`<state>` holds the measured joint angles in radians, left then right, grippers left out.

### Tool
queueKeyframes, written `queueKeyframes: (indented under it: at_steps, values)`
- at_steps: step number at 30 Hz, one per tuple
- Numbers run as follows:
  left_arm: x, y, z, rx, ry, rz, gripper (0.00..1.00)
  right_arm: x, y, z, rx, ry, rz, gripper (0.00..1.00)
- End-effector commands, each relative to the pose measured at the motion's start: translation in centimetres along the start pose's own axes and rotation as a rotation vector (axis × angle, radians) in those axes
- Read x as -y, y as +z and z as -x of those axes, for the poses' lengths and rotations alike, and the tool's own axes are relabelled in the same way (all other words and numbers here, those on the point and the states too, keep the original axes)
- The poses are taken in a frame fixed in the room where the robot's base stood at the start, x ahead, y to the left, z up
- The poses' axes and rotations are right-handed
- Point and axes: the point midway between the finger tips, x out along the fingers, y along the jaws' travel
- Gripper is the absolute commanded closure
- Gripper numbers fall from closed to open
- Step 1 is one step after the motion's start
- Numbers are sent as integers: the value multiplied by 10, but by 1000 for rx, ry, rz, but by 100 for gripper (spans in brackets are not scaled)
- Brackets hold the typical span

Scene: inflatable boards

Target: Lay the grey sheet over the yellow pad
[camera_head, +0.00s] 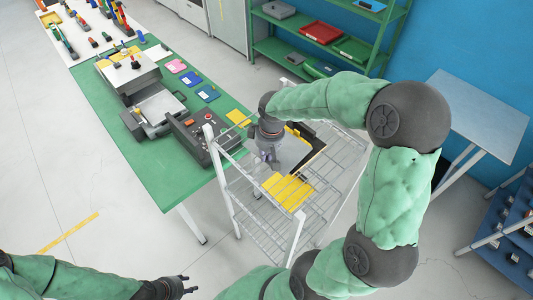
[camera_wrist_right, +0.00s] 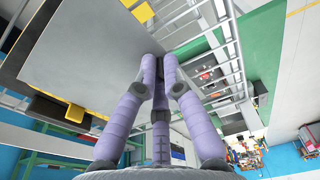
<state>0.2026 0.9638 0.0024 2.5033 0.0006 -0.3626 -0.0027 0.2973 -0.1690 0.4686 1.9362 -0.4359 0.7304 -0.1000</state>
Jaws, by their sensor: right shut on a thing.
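My right gripper (camera_head: 270,160) is shut on the grey sheet (camera_head: 292,152) above the wire rack cart. In the right wrist view the fingers (camera_wrist_right: 158,62) pinch the sheet's edge, and the sheet (camera_wrist_right: 82,55) spreads out to the upper left. Yellow (camera_head: 288,190) shows on the rack on the near side of the sheet, and a smaller yellow strip shows beyond it. The sheet and my arm hide what lies between, so I cannot tell whether both are the yellow pad. My left gripper (camera_head: 186,286) is open and empty at the bottom left, over the floor.
The wire rack cart (camera_head: 247,213) has raised rails and posts. A dark-edged board (camera_head: 318,150) lies beside the sheet. A green table (camera_head: 172,178) with a machine and control box (camera_head: 198,138) stands left. Green shelves (camera_head: 270,48) are behind; a grey table (camera_head: 475,112) is right.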

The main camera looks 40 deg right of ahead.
Motion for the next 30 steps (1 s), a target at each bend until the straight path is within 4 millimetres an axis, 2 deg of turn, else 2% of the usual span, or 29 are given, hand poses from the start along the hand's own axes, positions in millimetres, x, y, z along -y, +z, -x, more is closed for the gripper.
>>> queueKeyframes:
  at_steps: [1, 3, 5, 17, 23, 30]
  values:
    - [0, 0, 0, 0, 0, 0, 60, 0, 0, -1, 0, 0, 0, 100]
    - [0, 0, 0, 0, 0, 0, 60, 0, 0, 0, 0, 0, 0, 76]
    - [0, 0, 0, 0, 0, 0, 60, 0, 0, 0, 0, 0, 0, 63]
    - [0, 0, 0, 0, 0, 0, 60, 0, 0, 4, -1, 1, 0, 63]
    - [0, 0, 0, 0, 0, 0, 60, 0, -1, 32, -5, 2, 0, 63]
    - [0, 0, 0, 0, 0, 0, 60, 0, -1, 80, -5, 2, 1, 63]
